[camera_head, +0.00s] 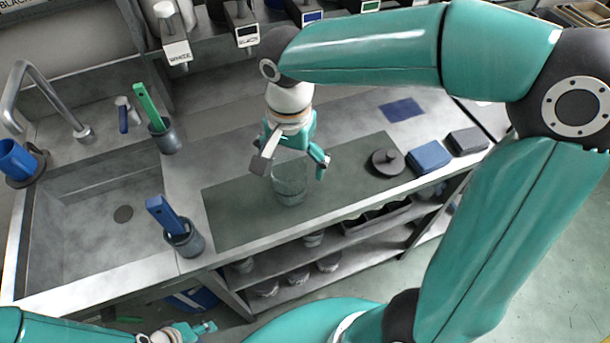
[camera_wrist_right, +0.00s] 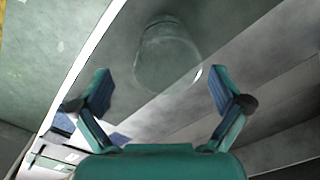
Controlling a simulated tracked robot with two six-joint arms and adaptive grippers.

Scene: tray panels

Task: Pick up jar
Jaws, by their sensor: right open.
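The jar (camera_head: 290,184) is clear glass and stands upright on the dark green mat (camera_head: 232,222) on the counter. In the right wrist view the jar (camera_wrist_right: 167,58) shows ahead of the fingers, between their lines. My right gripper (camera_head: 291,168) is open above and around the jar's upper part in the head view; I cannot tell if a finger touches it. In the wrist view its two fingers (camera_wrist_right: 160,92) are spread with nothing between the tips. My left gripper (camera_head: 203,328) is low at the bottom left, away from the counter; its jaw state is unclear.
A dark lid (camera_head: 387,161) and blue (camera_head: 430,157) and dark (camera_head: 467,141) blocks lie right of the jar. Left are a sink (camera_head: 100,225) and two holders (camera_head: 184,240) with blue and green-handled tools. Dispensers (camera_head: 175,48) stand behind. The mat left of the jar is clear.

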